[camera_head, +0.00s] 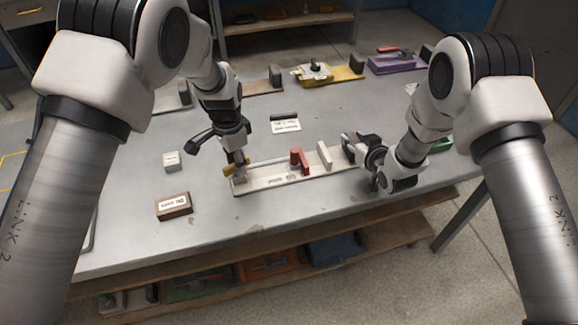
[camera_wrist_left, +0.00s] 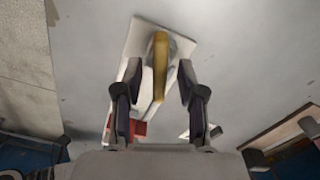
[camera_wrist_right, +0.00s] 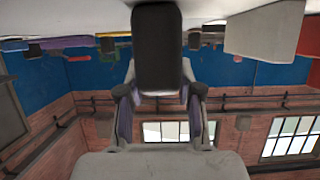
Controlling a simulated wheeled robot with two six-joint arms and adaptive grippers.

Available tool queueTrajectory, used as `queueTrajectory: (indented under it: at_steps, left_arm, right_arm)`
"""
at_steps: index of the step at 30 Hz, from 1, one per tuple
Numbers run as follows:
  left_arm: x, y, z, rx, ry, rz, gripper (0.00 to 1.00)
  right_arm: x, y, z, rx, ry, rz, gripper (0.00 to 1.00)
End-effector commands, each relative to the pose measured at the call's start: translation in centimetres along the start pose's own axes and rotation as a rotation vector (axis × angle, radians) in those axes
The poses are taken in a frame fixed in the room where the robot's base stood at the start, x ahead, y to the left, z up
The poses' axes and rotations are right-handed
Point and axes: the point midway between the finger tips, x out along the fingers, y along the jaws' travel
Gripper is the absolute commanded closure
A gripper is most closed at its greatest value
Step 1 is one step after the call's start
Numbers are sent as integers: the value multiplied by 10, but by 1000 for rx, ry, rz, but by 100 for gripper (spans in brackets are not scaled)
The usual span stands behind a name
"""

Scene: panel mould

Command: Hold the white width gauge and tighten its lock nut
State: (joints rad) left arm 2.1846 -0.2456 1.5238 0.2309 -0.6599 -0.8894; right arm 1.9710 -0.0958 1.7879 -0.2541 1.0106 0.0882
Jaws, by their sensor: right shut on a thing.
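The white width gauge (camera_head: 258,184) lies on the grey table, a long pale bar with a red upright (camera_head: 300,160) and a cream block (camera_head: 325,155) on it. Its brass lock nut (camera_head: 230,169) is at the left end and also shows as a brass bar in the left wrist view (camera_wrist_left: 160,65). My left gripper (camera_head: 238,158) points down over the nut, its fingers apart on both sides of the bar with gaps. My right gripper (camera_head: 352,142) is shut on the dark end block, which fills the middle of the right wrist view (camera_wrist_right: 157,50).
A small white block (camera_head: 172,161) and a brown labelled block (camera_head: 174,206) lie left of the gauge. A label card (camera_head: 286,126) lies behind it. Yellow (camera_head: 345,75) and purple (camera_head: 395,64) gauges stand along the far edge. A lower shelf holds coloured bins.

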Motion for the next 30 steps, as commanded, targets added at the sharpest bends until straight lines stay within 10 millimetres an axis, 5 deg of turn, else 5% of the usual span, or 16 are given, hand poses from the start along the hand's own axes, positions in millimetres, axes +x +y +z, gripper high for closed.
queueTrajectory:
  at_steps: [5, 8, 9, 30]
  left_arm:
    - [0, 0, 0, 0, 0, 0, 60]
    - [0, 0, 0, 0, 0, 0, 96]
    - [0, 0, 0, 0, 0, 0, 100]
    - [0, 0, 0, 162, 0, 0, 100]
  right_arm:
    - [0, 0, 2, 0, -4, 0, 100]
    - [0, 0, 2, 1, -4, 0, 100]
    - [0, 0, 2, 0, -4, 0, 100]
    - [0, 0, 2, 0, -4, 0, 100]
